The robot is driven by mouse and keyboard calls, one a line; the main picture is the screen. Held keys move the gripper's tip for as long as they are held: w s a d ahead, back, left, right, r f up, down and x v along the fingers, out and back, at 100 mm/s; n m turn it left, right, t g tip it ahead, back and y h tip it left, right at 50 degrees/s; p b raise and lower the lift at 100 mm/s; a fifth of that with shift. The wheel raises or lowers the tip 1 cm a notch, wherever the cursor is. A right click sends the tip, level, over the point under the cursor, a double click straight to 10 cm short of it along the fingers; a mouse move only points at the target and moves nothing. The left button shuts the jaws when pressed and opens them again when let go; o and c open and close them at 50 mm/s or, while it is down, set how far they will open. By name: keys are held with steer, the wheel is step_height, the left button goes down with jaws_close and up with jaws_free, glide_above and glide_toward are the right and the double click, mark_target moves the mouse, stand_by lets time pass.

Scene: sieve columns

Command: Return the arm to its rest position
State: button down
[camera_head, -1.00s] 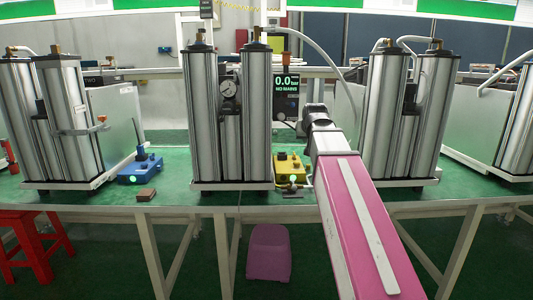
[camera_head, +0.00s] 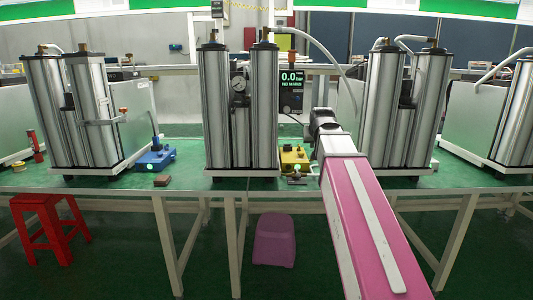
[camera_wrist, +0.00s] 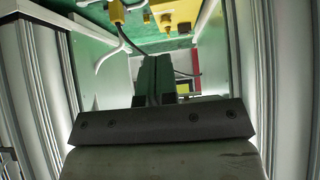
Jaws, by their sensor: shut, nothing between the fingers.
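My arm (camera_head: 362,215), with pink and white links, reaches forward over the bench's front edge, right of the middle columns. In the wrist view my gripper (camera_wrist: 154,78) has its two dark fingers together, with nothing between them. It points into the gap between metal columns on both sides. In the head view the fingers are hidden behind the arm's wrist.
Pairs of silver columns stand along the bench (camera_head: 190,184): left (camera_head: 88,110), middle (camera_head: 238,110), right (camera_head: 400,105). A blue box (camera_head: 155,158) and a small brown block (camera_head: 162,181) lie between.

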steer(key=s+f+g, duration=0.3)
steer(key=s+f, duration=0.4)
steer(key=f, duration=0.7)
steer(key=s+f+g, duration=0.2)
steer(key=s+f, duration=0.4)
steer(key=f, duration=0.7)
steer(key=s+f+g, duration=0.3)
steer(key=s+f, duration=0.4)
steer(key=f, duration=0.7)
steer(key=shift+s+d+f+g, duration=0.2)
steer(key=shift+s+f+g, duration=0.1)
